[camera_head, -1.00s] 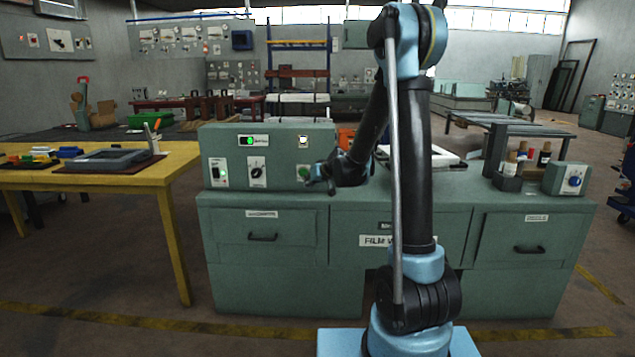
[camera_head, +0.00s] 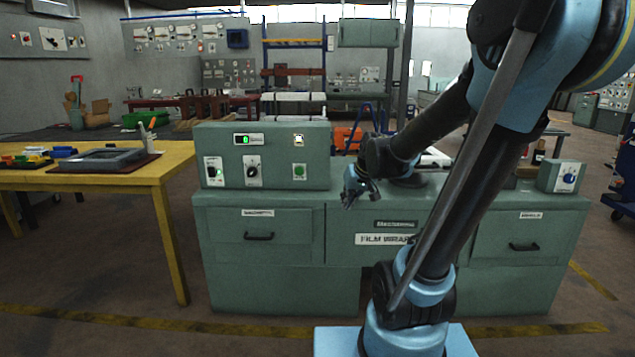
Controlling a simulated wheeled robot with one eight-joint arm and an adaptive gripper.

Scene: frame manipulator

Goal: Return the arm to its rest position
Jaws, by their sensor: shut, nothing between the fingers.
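My gripper (camera_head: 349,200) hangs in front of the green film wrapping machine (camera_head: 225,245), just right of its control box and near the top of its front face. The fingers are small and dark here and appear shut, with nothing in them. My arm (camera_head: 470,180) leans to the right, and its elbow is high at the upper right. The control box (camera_head: 317,152) has a green button (camera_head: 299,171), a black knob (camera_head: 252,171) and a lit green switch. The gripper is apart from the button. My arm hides much of the machine's right top.
A yellow table (camera_head: 100,180) with a grey tray (camera_head: 100,158) and coloured parts stands at the left. A small box with a blue knob (camera_head: 569,178) sits at the machine's right end. A blue cart (camera_head: 622,190) is at the far right. The floor between table and machine is clear.

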